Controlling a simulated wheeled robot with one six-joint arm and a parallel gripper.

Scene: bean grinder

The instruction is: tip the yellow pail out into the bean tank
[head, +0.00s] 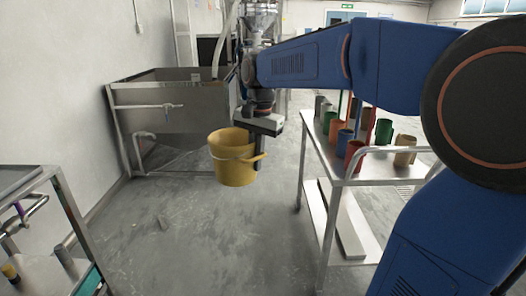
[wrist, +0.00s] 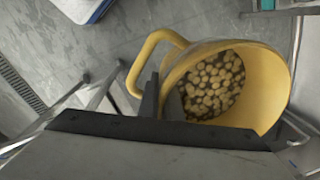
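The yellow pail (head: 233,170) hangs in the air above the floor, about upright, in front of the bean tank. My gripper (head: 258,128) is at its upper right side and appears shut on it; the fingertips are partly hidden. In the wrist view the pail (wrist: 265,85) holds many yellow-brown bean-like pieces (wrist: 212,85). A dark finger (wrist: 150,97) stands between the loop handle and the wall. The open steel tank (head: 165,105), which I take as the bean tank, stands behind and left of the pail; its inside is mostly hidden.
A steel cart (head: 345,180) with several coloured cups stands at the right. Another cart (head: 40,230) is at the lower left. A machine with a steel hopper (head: 260,20) stands behind the tank. The floor between the carts is mostly clear.

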